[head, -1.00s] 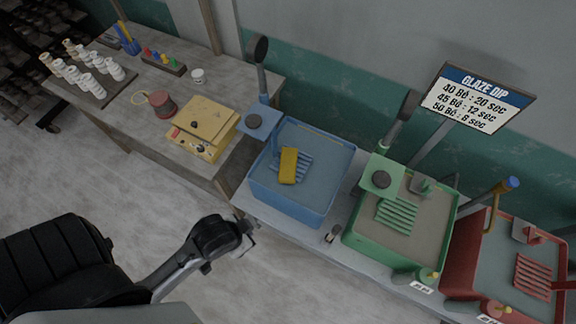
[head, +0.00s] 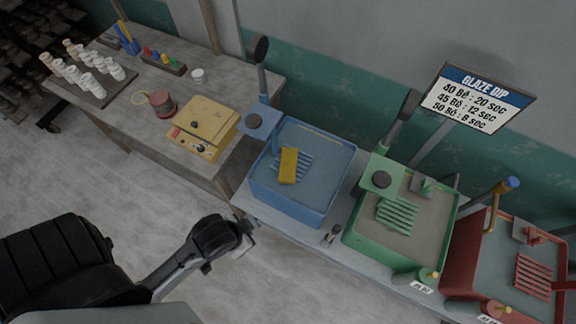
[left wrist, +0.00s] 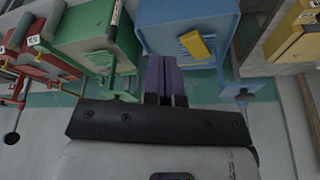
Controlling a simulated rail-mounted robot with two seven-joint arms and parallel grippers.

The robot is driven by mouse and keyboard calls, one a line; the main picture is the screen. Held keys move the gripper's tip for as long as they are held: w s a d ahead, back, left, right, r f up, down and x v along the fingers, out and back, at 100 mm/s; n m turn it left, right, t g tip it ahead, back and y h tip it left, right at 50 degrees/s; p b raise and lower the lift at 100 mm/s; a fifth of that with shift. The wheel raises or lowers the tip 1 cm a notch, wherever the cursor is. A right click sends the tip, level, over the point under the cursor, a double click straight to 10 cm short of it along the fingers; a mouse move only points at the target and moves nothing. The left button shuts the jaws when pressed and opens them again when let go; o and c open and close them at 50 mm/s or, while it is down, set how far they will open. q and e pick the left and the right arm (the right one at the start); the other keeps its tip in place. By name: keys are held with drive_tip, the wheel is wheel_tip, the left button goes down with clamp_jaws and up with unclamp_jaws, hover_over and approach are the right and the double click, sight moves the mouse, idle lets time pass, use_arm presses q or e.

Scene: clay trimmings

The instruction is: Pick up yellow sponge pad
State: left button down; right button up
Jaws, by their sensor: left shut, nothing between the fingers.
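The yellow sponge pad (head: 288,166) lies on the slatted blue rack at the left inside of the blue tub (head: 325,196). It also shows in the left wrist view (left wrist: 196,46), below the rim of the blue tub (left wrist: 160,14). My left gripper (left wrist: 165,72), with purple-grey fingers, is shut and empty. It is apart from the pad, which shows just right of and above the fingertips in that view. In the head view my left arm comes in from the lower left, and its fingertips are hard to make out. My right gripper is out of view.
A green tub (head: 350,240) and a red tub (head: 462,252) stand right of the blue tub. Open floor lies in front.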

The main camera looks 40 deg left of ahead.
use_arm(q)
drive_tip(key=c, duration=1.9)
unclamp_jaws()
drive_tip(key=o, duration=1.9)
